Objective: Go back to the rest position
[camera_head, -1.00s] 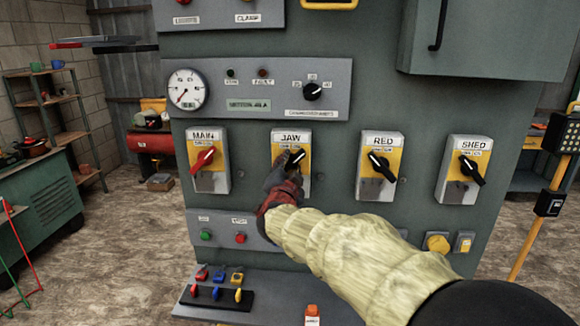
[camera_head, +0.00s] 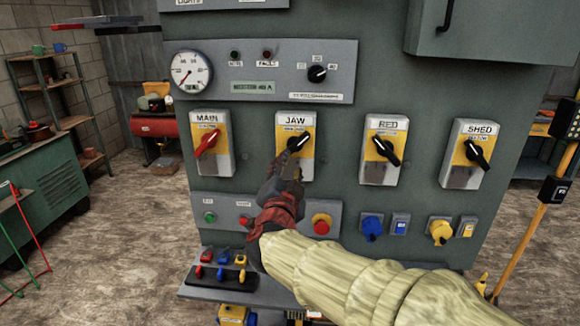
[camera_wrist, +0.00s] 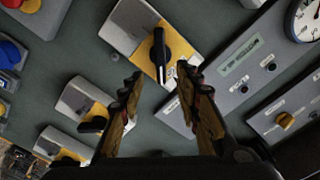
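My gripper (camera_head: 288,167) is just below and in front of the JAW switch (camera_head: 305,172) on the grey-green control cabinet. In the wrist view its two dark, notched fingers (camera_wrist: 157,76) are spread apart with nothing between them. The JAW switch (camera_wrist: 158,55) lies ahead of the fingertips, its black handle on a yellow plate apart from them. In the head view my fingers partly cover the switch's lower left. My arm, in a pale ribbed sleeve, reaches in from the lower right.
The MAIN switch (camera_head: 207,146) with a red handle is left of JAW. The RED (camera_head: 384,152) and SHED (camera_head: 470,155) switches are right. Below are buttons, a red emergency knob (camera_head: 321,224), sockets and a shelf with small coloured padlocks (camera_head: 222,272).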

